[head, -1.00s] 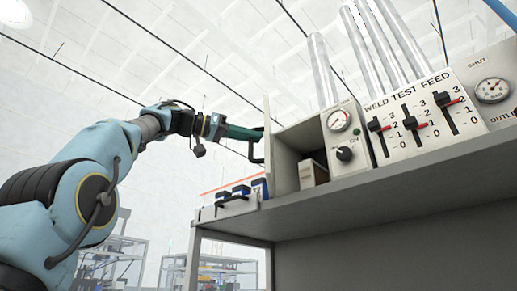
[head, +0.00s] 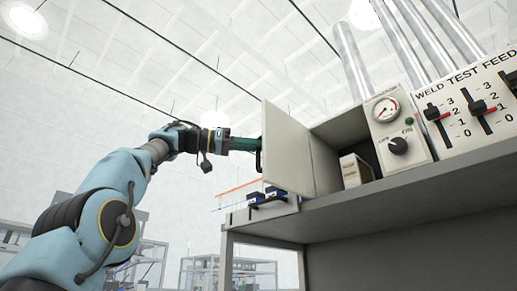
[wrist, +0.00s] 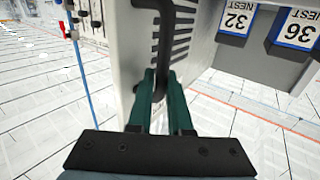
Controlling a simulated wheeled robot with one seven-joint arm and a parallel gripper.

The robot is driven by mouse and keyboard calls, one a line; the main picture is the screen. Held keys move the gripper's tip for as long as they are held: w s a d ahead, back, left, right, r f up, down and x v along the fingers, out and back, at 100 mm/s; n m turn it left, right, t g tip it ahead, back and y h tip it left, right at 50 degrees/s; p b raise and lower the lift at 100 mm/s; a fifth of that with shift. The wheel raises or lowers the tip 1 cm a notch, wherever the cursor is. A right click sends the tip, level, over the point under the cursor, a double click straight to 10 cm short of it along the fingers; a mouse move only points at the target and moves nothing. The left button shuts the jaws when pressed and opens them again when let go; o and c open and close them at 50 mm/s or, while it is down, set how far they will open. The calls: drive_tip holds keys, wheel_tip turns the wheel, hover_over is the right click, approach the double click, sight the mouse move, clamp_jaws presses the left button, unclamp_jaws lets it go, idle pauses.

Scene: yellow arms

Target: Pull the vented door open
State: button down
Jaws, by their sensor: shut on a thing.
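The vented door (head: 288,142) stands swung open on the left of a cream cabinet, and its inner face shows in the head view. In the wrist view its outer face with dark vent slots (wrist: 182,35) is close ahead. A black bar handle (wrist: 163,40) is fixed on that face. In the head view my gripper (head: 257,146) reaches the door's outer side from the left, and the fingertips are partly hidden by the door edge.
Inside the open compartment stands a small beige box (head: 356,170). A gauge and knob panel (head: 398,130) is to the right. The grey bench shelf (head: 400,195) runs below.

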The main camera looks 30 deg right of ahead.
drive_tip(key=shift+w+f, duration=0.1)
drive_tip(key=shift+w, duration=0.3)
drive_tip(key=c, duration=1.1)
unclamp_jaws()
drive_tip(key=shift+a, duration=0.1)
drive_tip(key=v, duration=1)
drive_tip(key=shift+a, duration=0.35)
drive_tip(key=shift+w+d, duration=0.1)
drive_tip(key=shift+w, duration=0.05)
